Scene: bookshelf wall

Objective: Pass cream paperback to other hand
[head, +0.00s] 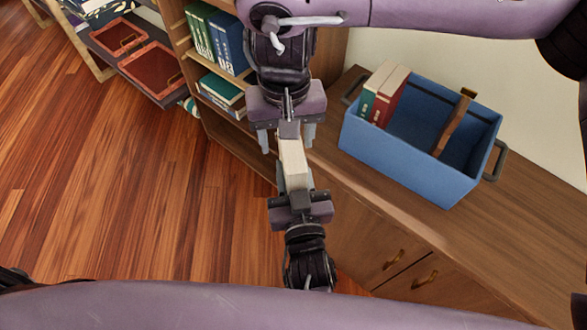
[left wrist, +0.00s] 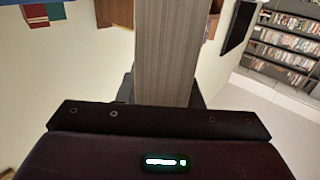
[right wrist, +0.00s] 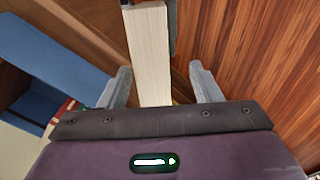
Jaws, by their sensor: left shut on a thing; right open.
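The cream paperback (head: 292,160) stands between my two grippers in the middle of the head view. My left gripper (head: 296,186), the lower one, is shut on its near end. My right gripper (head: 287,138), the upper one, is open with its fingers on either side of the book's far end. In the right wrist view the book (right wrist: 149,55) lies between the spread fingers, with a gap on both sides. In the left wrist view the book (left wrist: 168,50) looks grey and fills the middle, hiding most of the fingers.
A blue bin (head: 405,160) with red and green books (head: 388,98) stands on the wooden cabinet (head: 500,245) at right. A bookshelf (head: 215,115) with books is behind at left. Red trays (head: 152,68) sit on a table at upper left. Open wood floor (head: 120,190) lies at left.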

